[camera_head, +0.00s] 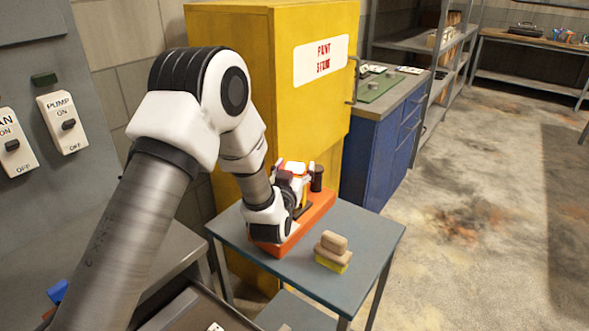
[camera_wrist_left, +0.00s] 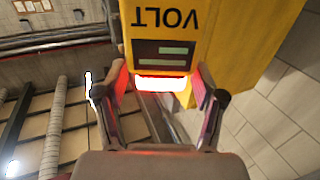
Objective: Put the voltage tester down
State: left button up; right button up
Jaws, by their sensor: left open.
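The voltage tester (camera_wrist_left: 165,30) is a yellow body with VOLT lettering, upside down in the left wrist view, a dark display and a glowing red-white end. In the head view only a small bright red, white and yellow part (camera_head: 292,167) shows, largely hidden by my gripper. My left gripper (camera_head: 300,178) is low over the orange tray (camera_head: 320,212) on the small grey table. Its fingers (camera_wrist_left: 162,85) are open, one on each side of the tester's glowing end. Whether the tester's base rests on the tray is hidden. My right gripper is not in view.
A black cylinder (camera_head: 317,178) stands close beside the gripper. A wooden block on a yellow base (camera_head: 333,252) sits at the front of the grey table (camera_head: 375,232). The yellow cabinet (camera_head: 235,30) rises close behind. The table's right side is clear.

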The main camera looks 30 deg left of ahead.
pick_arm(q)
jog(key=shift+s+f, duration=0.1)
jog(key=b+v, duration=0.2)
jog(key=v, duration=0.9)
jog(key=shift+s+b, duration=0.3)
jog(key=shift+s, duration=0.05)
jog(key=shift+d, duration=0.15)
